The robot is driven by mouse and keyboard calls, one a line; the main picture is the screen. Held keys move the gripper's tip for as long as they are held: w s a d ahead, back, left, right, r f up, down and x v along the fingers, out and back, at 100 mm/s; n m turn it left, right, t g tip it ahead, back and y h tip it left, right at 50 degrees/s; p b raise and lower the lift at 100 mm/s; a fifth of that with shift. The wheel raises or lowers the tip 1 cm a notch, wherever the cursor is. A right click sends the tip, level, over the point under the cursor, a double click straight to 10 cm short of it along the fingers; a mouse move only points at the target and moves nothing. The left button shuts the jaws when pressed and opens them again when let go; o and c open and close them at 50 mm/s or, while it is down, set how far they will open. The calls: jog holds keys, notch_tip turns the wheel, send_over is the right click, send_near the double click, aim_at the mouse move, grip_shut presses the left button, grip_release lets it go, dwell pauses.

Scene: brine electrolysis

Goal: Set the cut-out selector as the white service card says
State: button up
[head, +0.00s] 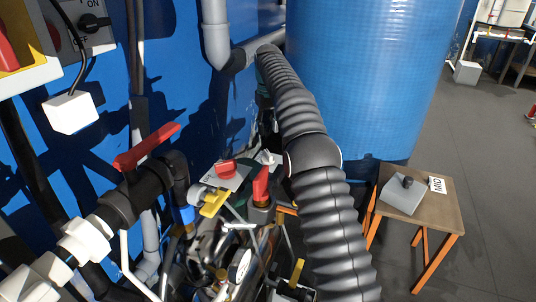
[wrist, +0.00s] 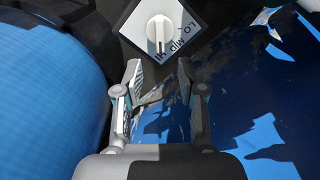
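The white service card (head: 437,185) reads "MID". It stands on a small wooden table at the right of the head view. In the wrist view the selector is a white round knob (wrist: 159,29) on a tilted white plate (wrist: 183,18) marked Lo, MID and HI. The knob's bar points down the picture, towards the HI mark. My gripper (wrist: 160,72) is open and empty, its two fingers apart just below the plate in the picture. The fingers are not touching the knob. I cannot make out my gripper or the selector in the head view.
A blue tank (head: 370,70) stands beside the blue wall. A red-handled valve (head: 146,147) and crowded pipework fill the lower left. A grey block with a black knob (head: 408,181) sits on the wooden table (head: 440,208). Floor at the right is open.

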aim_at(268, 152)
notch_tip(268, 152, down, 11)
jog(key=shift+f, duration=0.1)
dwell(0.4)
grip_shut()
